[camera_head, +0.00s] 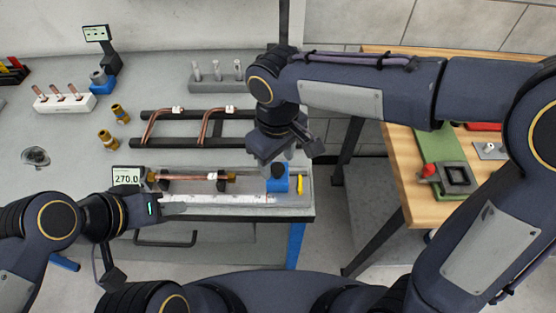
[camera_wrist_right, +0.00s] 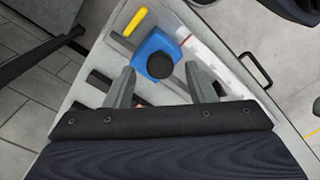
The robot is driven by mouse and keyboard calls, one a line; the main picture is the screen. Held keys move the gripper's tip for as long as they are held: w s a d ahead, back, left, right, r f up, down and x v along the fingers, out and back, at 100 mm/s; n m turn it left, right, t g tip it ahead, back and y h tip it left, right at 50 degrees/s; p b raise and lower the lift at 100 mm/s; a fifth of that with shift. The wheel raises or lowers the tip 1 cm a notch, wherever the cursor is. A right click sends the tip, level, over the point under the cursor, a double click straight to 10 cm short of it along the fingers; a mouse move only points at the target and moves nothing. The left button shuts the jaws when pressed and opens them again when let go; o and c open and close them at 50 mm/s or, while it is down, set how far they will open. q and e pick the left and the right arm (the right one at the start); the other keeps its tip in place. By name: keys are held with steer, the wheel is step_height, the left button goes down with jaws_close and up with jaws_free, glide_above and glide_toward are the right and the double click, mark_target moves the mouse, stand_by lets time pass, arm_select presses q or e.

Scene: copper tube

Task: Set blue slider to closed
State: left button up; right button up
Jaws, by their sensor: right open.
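The blue slider (camera_head: 278,184) with a black knob sits at the right end of the measuring rig (camera_head: 240,198) on the grey bench. It also shows in the right wrist view (camera_wrist_right: 152,42), with its black knob (camera_wrist_right: 159,66) on top. My right gripper (camera_head: 281,162) is open over the slider. In the right wrist view its fingertips (camera_wrist_right: 158,72) appear on either side of the knob; I cannot tell whether they touch it or how high they are. A copper tube (camera_head: 196,178) lies in the rig, left of the slider. My left gripper (camera_head: 160,203) is by the rig's left front; its jaws are unclear.
A display (camera_head: 127,177) reading 270.0 stands at the rig's left end. A yellow piece (camera_head: 299,184) lies right of the slider. A black rack (camera_head: 190,143) with bent copper tubes is behind. A wooden table (camera_head: 405,190) stands to the right, across a gap.

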steer(key=shift+f, duration=0.75)
jaws_close()
steer(key=shift+a+p, duration=0.6)
steer(key=shift+a, duration=3)
jaws_free()
steer(key=shift+r, duration=0.1)
step_height(320, 180, up, 8)
